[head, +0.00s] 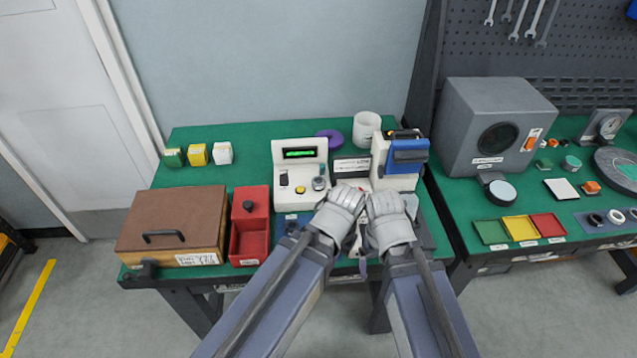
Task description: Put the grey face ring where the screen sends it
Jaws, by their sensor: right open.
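The white tester (301,172) stands in the middle of the green table. Its small dark screen (299,153) shows green text too small to read. My left gripper (345,203) and right gripper (386,212) are side by side over the table's front, right of the tester. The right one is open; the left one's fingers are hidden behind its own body. I cannot make out a grey face ring for certain; the grippers hide part of the table. Green (491,232), yellow (520,228) and red (548,225) trays lie on the right-hand table.
A brown-lidded wooden box (175,218) and red bin (249,240) stand at left. A blue-and-white device (406,155), white cup (366,128) and purple ring (329,139) are behind my grippers. A large grey machine (490,125) stands on the right table.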

